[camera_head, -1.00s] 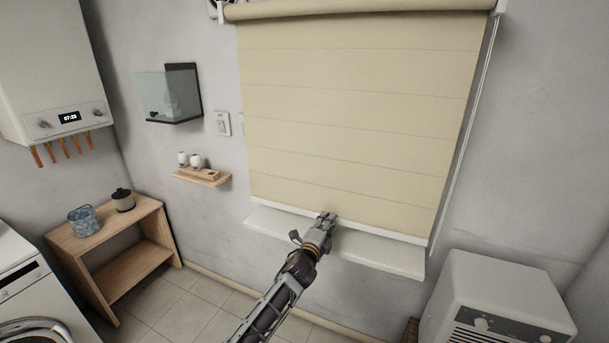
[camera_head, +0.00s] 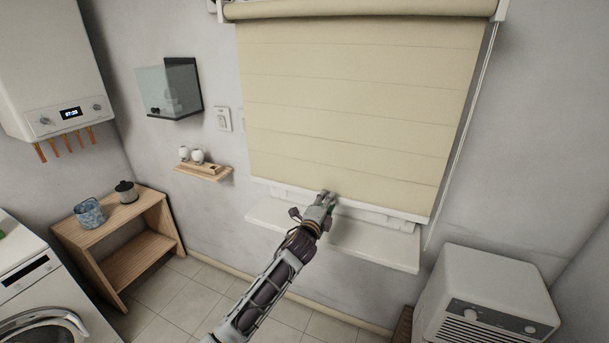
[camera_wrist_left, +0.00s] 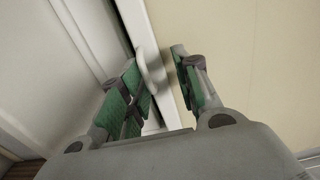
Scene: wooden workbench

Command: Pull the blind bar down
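The white blind bar (camera_head: 385,211) runs along the bottom hem of the cream blind (camera_head: 350,110), a little above the white window sill (camera_head: 375,246). A strip of window frame shows between bar and sill. My left gripper (camera_head: 326,196) is at the middle of the bar. In the left wrist view my left gripper (camera_wrist_left: 163,75) has its green-padded fingers apart, on either side of a white rounded tab (camera_wrist_left: 150,68) on the bar (camera_wrist_left: 137,22). A gap shows between the tab and the right-hand finger; whether the other finger touches it is unclear. My right gripper is out of view.
A white appliance (camera_head: 490,300) stands at the lower right. On the left are a wooden shelf unit (camera_head: 125,255), a small wall shelf (camera_head: 205,172) and a washing machine (camera_head: 40,290). The floor below the sill looks clear.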

